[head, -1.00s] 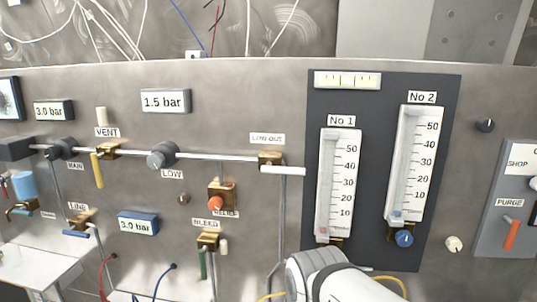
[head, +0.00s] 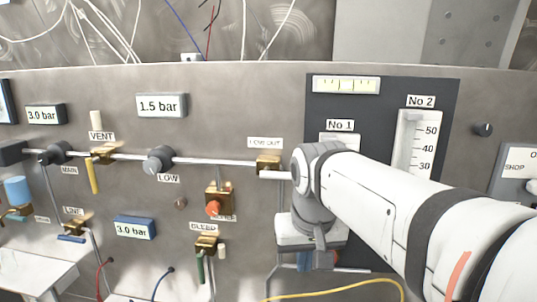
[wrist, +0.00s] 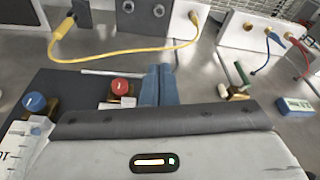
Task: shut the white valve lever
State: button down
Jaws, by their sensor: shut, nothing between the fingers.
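The white valve lever (head: 275,175) is on the brass valve (head: 268,160) under the LOW OUT label. It lies level, along the pipe, pointing right; its right end is partly hidden by my arm. My gripper (head: 304,262) is below and right of the lever, apart from it, with blue fingers pointing down. In the wrist view the blue fingers (wrist: 158,85) are together with nothing between them. The white lever is not visible in the wrist view.
My arm covers much of the No 1 gauge. A red knob (wrist: 120,87) and a blue knob (wrist: 35,103) are left of the fingers. A green lever (head: 201,268) at BLEED and a red knob (head: 213,208) are left of my gripper. A yellow hose (head: 335,290) runs below.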

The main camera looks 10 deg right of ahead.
aim_at(282, 174)
jog(key=w+r+m+p, duration=0.1)
jog(key=w+r, duration=0.3)
jog(key=r, duration=0.5)
jog(key=w+r+p, duration=0.1)
jog(key=w+r, duration=0.2)
jog(key=r, duration=0.6)
jog(key=w+r+m+g+p, duration=0.1)
jog(key=w+r, duration=0.3)
jog(key=r, duration=0.5)
jog(key=shift+w+r+m+p, duration=0.2)
jog(key=shift+w+m+p, duration=0.1)
jog(key=shift+p, duration=0.3)
jog(key=shift+a, duration=0.1)
notch_tip(282, 174, down, 14)
jog(key=w, duration=0.2)
jog(key=shift+w+d, duration=0.3)
jog(key=shift+d, duration=0.1)
jog(key=shift+r, duration=0.1)
